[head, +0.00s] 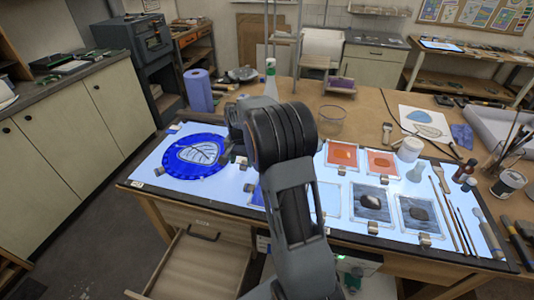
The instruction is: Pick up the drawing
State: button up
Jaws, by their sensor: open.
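A white sheet with a blue and grey rounded shape, which looks like the drawing (426,122), lies flat on the wooden bench at the back right. A round blue glass piece with a white leaf pattern (195,155) lies at the left end of the lit table. My gripper (236,156) is over the light table, just right of the blue glass piece and well left of the drawing. It holds nothing that I can see. My arm hides much of the gripper and the middle of the light table.
The light table (385,233) carries orange and grey glass panels, small blocks and brushes. A drawer (195,262) stands open below.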

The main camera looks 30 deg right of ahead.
aim_at(243, 166)
jog(key=shift+f, duration=1.45)
jog(key=shift+c, duration=0.4)
grip_shut()
